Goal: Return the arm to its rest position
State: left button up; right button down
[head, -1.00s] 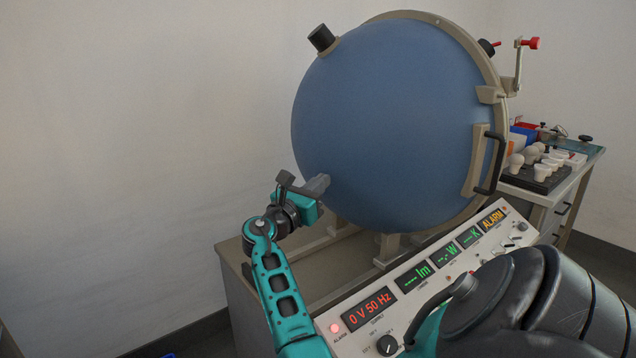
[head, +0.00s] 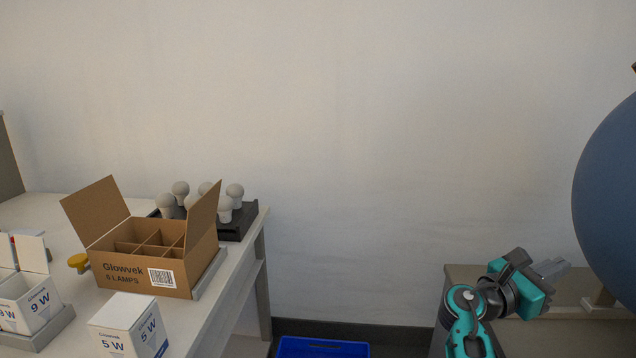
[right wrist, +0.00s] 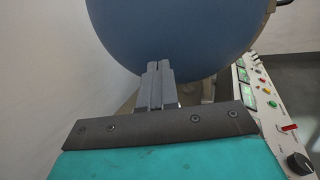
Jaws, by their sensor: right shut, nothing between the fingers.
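My right gripper (head: 552,268) is at the lower right of the head view, raised beside the blue sphere (head: 610,200). Its grey fingers point toward the sphere. In the right wrist view the fingers (right wrist: 158,70) are together and empty, with the sphere (right wrist: 175,35) just beyond them. I cannot tell whether the fingertips touch it. My left gripper is not in view.
On the left table (head: 215,318) stand an open, divided Glowvek carton (head: 128,270), a 5 W box (head: 125,325), a 9 W box (head: 28,300) and a dark tray (head: 240,222) of bulbs. A blue crate (head: 322,348) is low between the benches. The control panel (right wrist: 262,100) is at right.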

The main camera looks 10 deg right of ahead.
jog(key=s+a+f+m+t+y+p, duration=0.1)
jog(key=a+f+m+t+y, duration=0.1)
jog(key=a+f+t+y, duration=0.5)
jog(key=a+f+m+t+y+p, duration=0.25)
jog(key=a+f+y, duration=0.45)
jog(key=f, duration=0.6)
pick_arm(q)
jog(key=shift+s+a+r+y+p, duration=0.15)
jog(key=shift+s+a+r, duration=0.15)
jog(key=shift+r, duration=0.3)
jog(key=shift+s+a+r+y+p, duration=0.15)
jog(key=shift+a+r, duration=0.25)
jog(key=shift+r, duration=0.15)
pick_arm(e)
jog(key=s+a+f+m+y, duration=0.2)
jog(key=s+a+m+y, duration=0.2)
jog(key=a, duration=0.4)
jog(key=s+a+f+m+y, duration=0.2)
jog(key=s+a+m+y, duration=0.2)
jog(key=s+a+m, duration=0.2)
jog(key=s+a, duration=0.2)
jog(key=a, duration=0.1)
jog(key=shift+s+a+f+m, duration=0.2)
jog(key=shift+s+f+m, duration=0.05)
jog(key=shift+m, duration=0.1)
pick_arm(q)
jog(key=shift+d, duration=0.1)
